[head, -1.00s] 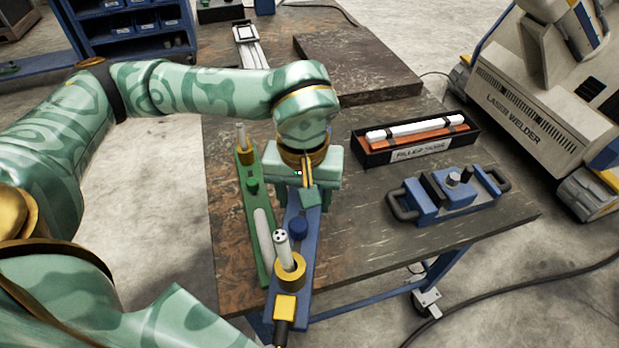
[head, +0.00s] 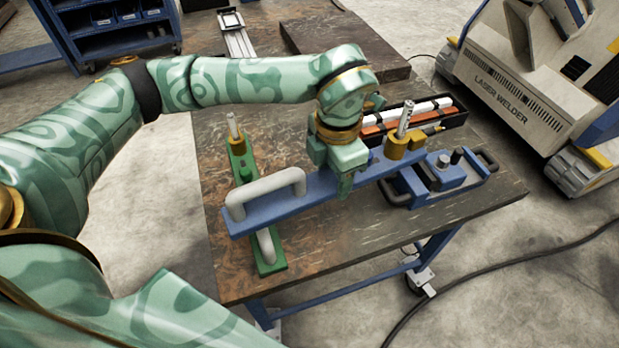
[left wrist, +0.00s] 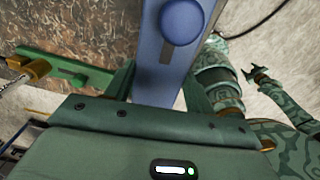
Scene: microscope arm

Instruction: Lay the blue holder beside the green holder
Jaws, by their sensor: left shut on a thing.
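The blue holder (head: 290,197), a long bar with a grey handle and a brass socket holding a white rod, is in my left gripper (head: 344,182). It lies crosswise, its handle end over the green holder (head: 239,163) and its socket end over the blue clamp device. It appears raised above the table. The green holder lies lengthwise on the table's left part, its middle partly hidden. In the left wrist view the blue holder (left wrist: 160,62) runs between my fingers (left wrist: 158,92), and the green holder (left wrist: 75,72) is at left. My right gripper (left wrist: 259,75) shows small, fingers apart.
The filler rod box (head: 452,112) and the blue clamp device (head: 450,180) with grey handles stand on the right of the table (head: 330,245). A dark plate (head: 345,50) lies at the back. The front middle of the table is clear.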

